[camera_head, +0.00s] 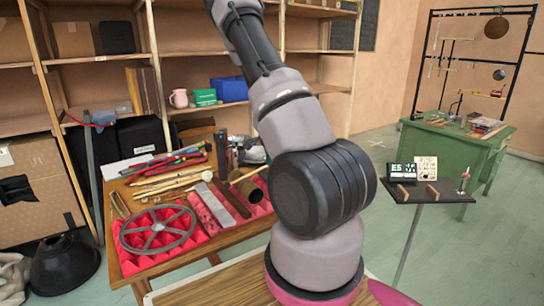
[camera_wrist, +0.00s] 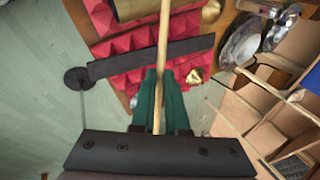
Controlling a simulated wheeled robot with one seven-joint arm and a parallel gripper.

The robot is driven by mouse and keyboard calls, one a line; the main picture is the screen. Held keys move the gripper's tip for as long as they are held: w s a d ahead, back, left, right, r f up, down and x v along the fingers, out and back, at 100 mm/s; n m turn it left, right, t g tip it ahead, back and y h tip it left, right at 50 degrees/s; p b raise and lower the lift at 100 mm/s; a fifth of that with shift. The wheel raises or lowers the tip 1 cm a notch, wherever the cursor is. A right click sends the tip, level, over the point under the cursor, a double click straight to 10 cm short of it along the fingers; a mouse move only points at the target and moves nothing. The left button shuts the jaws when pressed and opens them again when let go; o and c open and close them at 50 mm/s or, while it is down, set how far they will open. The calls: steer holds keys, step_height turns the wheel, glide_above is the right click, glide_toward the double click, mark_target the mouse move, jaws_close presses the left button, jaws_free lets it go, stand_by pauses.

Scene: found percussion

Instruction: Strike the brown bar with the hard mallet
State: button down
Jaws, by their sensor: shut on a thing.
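In the wrist view a long dark bar (camera_wrist: 150,56), which looks like the same one, lies across red foam. My gripper (camera_wrist: 161,72) has green fingers shut on the pale wooden handle of the mallet (camera_wrist: 164,35). The handle crosses over the dark bar in the wrist view; its far end runs out of the top edge, so the head is not seen there. In the head view my arm hides the gripper; a pale stick (camera_head: 248,174) shows beside it, probably this mallet.
The tube (camera_head: 249,189) is close to the brown bar. Shelves stand behind. A small black stand (camera_head: 430,190) and a green desk (camera_head: 465,150) are at right.

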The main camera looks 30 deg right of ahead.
steer(key=shift+h, duration=0.3)
steer(key=shift+w+a+r, duration=0.1)
steer(key=shift+a+r, duration=0.05)
steer(key=shift+r, duration=0.95)
steer(key=shift+w+a+r, duration=0.1)
steer(key=shift+a+r, duration=0.05)
steer(key=shift+r, duration=0.95)
